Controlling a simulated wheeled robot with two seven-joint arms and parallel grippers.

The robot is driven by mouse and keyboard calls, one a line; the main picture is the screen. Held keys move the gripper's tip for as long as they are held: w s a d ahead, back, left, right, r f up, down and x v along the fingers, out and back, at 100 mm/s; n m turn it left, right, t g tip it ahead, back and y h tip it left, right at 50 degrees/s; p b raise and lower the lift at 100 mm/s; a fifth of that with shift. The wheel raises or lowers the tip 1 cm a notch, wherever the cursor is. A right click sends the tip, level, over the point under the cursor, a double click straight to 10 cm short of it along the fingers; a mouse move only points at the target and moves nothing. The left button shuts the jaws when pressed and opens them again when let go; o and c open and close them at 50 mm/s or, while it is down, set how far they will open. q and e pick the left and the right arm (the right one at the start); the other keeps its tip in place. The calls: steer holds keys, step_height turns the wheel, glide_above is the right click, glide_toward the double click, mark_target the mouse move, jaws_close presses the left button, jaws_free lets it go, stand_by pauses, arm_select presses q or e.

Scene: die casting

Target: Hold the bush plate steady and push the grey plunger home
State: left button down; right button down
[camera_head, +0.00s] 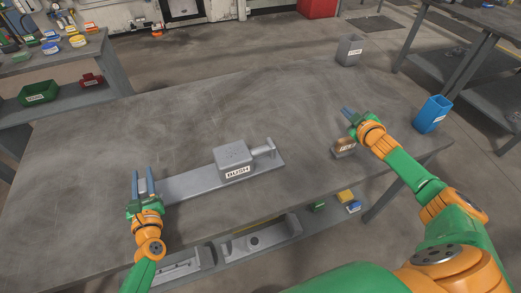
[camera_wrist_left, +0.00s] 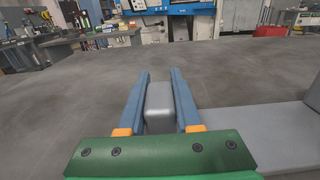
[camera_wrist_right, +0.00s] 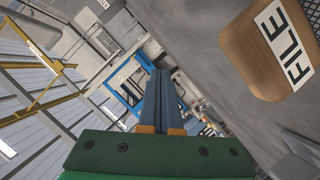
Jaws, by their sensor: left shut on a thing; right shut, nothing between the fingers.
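The grey bush plate (camera_head: 190,184) lies on the table as a long flat strip. A grey block labelled BUSH (camera_head: 234,158) stands on it. The grey plunger (camera_head: 263,149), a rod with a wider end, sticks out from the block's right side. My left gripper (camera_head: 143,174) is shut on a grey upright grip block at the plate's left end; this grip block (camera_wrist_left: 159,105) shows between the fingers in the left wrist view. My right gripper (camera_head: 346,110) is shut and empty, above the table's right part, well to the right of the plunger and apart from it.
A brown block labelled FILE (camera_head: 345,147) lies near my right wrist; it also shows in the right wrist view (camera_wrist_right: 262,60). The table behind the plate is clear.

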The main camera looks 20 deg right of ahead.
arm_select(q)
steer(key=shift+f, duration=0.2)
arm_select(e)
steer(key=w+a+r+m+y, duration=0.15)
steer(key=a+r+m, duration=0.25)
steer(key=a+m, duration=0.85)
steer(key=s+a+r+m+g+y, duration=0.3)
steer(key=s+a+m, duration=0.45)
steer(key=m, duration=0.35)
arm_select(q)
steer(key=shift+r, duration=0.15)
arm_select(e)
steer(key=w+f, duration=0.1)
steer(key=f, duration=0.3)
steer(key=w+f, duration=0.1)
steer(key=f, duration=0.2)
steer(key=w+a+f, duration=0.1)
steer(key=f, duration=0.3)
steer(key=shift+w+f, duration=0.3)
steer(key=shift+a, duration=0.15)
